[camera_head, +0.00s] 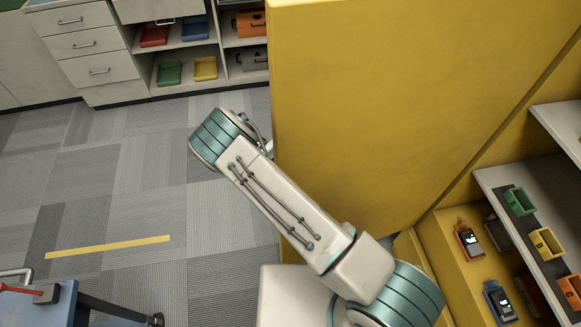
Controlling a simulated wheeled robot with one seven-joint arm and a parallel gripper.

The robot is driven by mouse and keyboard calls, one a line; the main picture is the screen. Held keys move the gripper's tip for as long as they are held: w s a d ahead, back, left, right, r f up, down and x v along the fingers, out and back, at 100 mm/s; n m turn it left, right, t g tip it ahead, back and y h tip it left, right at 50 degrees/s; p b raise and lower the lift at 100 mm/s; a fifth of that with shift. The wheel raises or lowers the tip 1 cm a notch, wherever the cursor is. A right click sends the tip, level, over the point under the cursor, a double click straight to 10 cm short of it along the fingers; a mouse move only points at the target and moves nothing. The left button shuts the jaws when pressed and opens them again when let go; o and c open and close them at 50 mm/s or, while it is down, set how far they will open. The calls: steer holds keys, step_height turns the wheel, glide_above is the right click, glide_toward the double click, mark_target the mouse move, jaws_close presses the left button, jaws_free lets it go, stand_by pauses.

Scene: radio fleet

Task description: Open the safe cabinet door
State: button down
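A large yellow door panel (400,90) fills the upper middle and stands swung out from the yellow cabinet (448,262) at the right. The cabinet's inside shows, with shelves and devices in it. My arm reaches up and left in front of the door's lower left part. Its far end passes by the door's left edge. My gripper is not in view; the arm's end and the door's edge hide whatever is beyond. I cannot tell whether it touches the door.
Radio-like devices (469,240) and green, yellow and orange holders (546,242) sit inside the cabinet. Drawers (90,43) and shelves with coloured trays (169,73) stand at the back left. A blue-topped cart (30,305) is at lower left. Carpet (120,190) between is clear.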

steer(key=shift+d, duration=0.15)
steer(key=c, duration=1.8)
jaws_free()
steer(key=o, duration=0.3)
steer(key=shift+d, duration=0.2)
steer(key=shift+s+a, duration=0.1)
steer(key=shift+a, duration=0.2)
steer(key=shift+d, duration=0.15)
